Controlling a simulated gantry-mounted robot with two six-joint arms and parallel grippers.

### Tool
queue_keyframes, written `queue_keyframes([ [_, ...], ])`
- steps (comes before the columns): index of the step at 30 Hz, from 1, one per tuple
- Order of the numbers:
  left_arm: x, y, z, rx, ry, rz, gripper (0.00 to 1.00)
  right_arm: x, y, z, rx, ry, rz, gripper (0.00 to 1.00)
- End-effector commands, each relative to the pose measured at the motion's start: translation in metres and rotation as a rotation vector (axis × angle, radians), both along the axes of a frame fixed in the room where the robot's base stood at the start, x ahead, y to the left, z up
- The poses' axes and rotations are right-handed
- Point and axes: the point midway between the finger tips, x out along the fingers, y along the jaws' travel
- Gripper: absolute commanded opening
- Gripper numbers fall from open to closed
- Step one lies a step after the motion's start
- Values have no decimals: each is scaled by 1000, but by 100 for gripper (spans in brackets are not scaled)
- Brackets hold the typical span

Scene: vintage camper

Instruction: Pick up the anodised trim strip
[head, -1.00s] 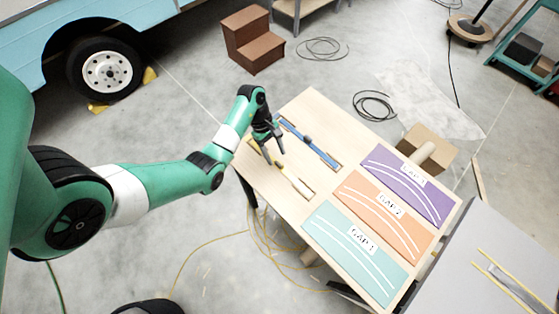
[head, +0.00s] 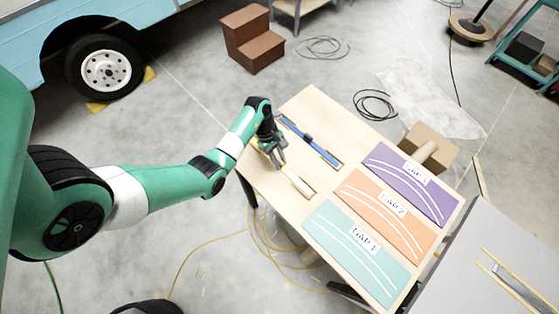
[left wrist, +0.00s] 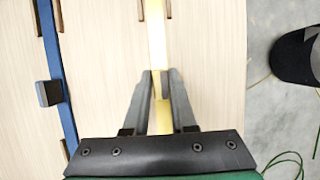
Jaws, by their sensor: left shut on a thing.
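A pale gold strip (head: 298,183) lies along the wooden table; it also shows in the left wrist view (left wrist: 157,35). A blue strip (head: 325,153) with a dark block on it lies parallel to it, and shows at the left of the wrist view (left wrist: 57,60). My left gripper (head: 279,164) is at the gold strip's near-left part. In the wrist view its two fingers (left wrist: 161,76) are shut on the gold strip, which runs on between them. The fingers hide part of the strip. My right gripper is not in view.
Purple (head: 393,173), orange (head: 365,221) and teal (head: 340,262) panels with labels and curved white lines cover the table's right part. A cardboard box (head: 438,158) stands beyond the table. A grey surface (head: 470,245) lies at the lower right.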

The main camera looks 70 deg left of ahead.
Motion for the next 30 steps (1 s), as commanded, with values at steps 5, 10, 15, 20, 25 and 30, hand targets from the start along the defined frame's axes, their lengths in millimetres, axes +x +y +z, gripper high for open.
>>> queue_keyframes([
  [5,0,0,0,0,0,0,0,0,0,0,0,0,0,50],
  [10,0,0,0,0,-1,0,0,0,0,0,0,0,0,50],
  [15,0,0,8,1,-2,0,0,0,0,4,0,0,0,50],
  [20,1,1,32,2,-4,0,0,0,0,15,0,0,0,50],
  [25,-20,-21,73,3,-3,-2,0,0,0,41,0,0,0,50],
  [30,-51,-55,113,-4,3,-2,0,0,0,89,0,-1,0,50],
])
